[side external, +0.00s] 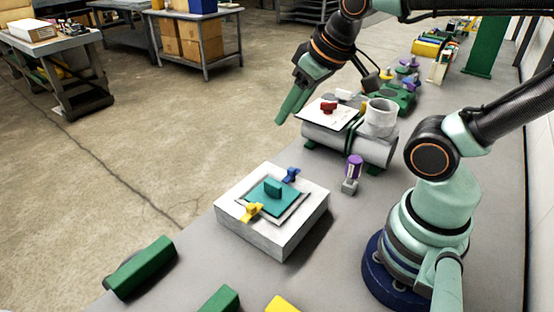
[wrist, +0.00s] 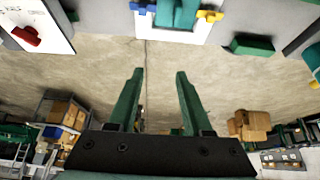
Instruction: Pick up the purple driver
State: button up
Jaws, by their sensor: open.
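The purple driver (side external: 354,166) is on the grey bench in the side external view, with its purple handle upward and a grey block (side external: 350,186) at its lower end. It stands between the white box and my arm's base. The driver does not show in the wrist view.
A white box (side external: 285,238) carries a teal block (side external: 273,189), a blue piece (side external: 291,175) and a yellow piece (side external: 252,211). A grey duct (side external: 338,143) lies behind the driver, with a white collar (side external: 381,117) on it. Green blocks (side external: 142,266) lie at the near edge.

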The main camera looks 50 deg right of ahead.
jog(key=o, duration=0.5)
jog(key=n+g, duration=0.6)
jog(key=n, duration=1.2)
send_near(352, 177)
jog(key=shift+w+d+r, duration=0.15)
jog(key=shift+d+r, duration=0.05)
jog(key=shift+d, duration=0.2)
jog(key=shift+w+d+r, duration=0.15)
jog(key=shift+w+d, duration=0.05)
jog(key=shift+d, duration=0.2)
jog(key=shift+f, duration=0.15)
jog(key=shift+s+d+f, duration=0.1)
jog(key=shift+s+f, duration=0.05)
jog(key=shift+f, duration=5.8)
